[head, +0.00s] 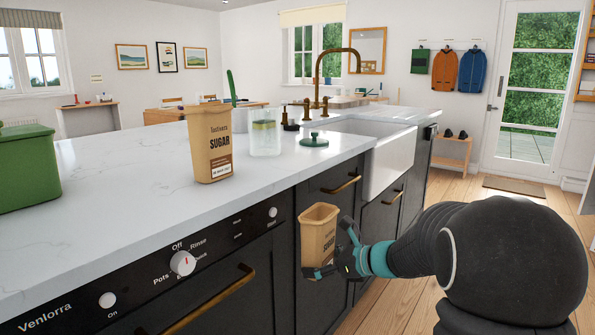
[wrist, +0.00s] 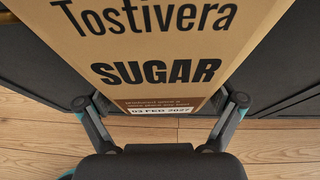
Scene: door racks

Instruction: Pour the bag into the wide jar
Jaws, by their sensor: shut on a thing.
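My gripper (head: 335,262) is shut on a brown paper bag (head: 318,236) with an open top, in front of the dark cabinets and below counter height. In the wrist view the bag (wrist: 155,50) reads "Tostivera SUGAR", with a date label between my fingers (wrist: 160,108). The bag looks nearly upright. Its contents cannot be made out. A wide clear jar (head: 265,138) stands on the white counter, with something greenish visible in or behind it. A green lid (head: 314,141) with a knob lies to its right, apart from the jar.
A second brown sugar bag (head: 211,145) stands on the counter just left of the jar. A green box (head: 24,167) is at the far left. A brass tap (head: 320,80) and white sink (head: 385,152) lie to the right. The counter edge and cabinet handles (head: 342,186) are near the held bag.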

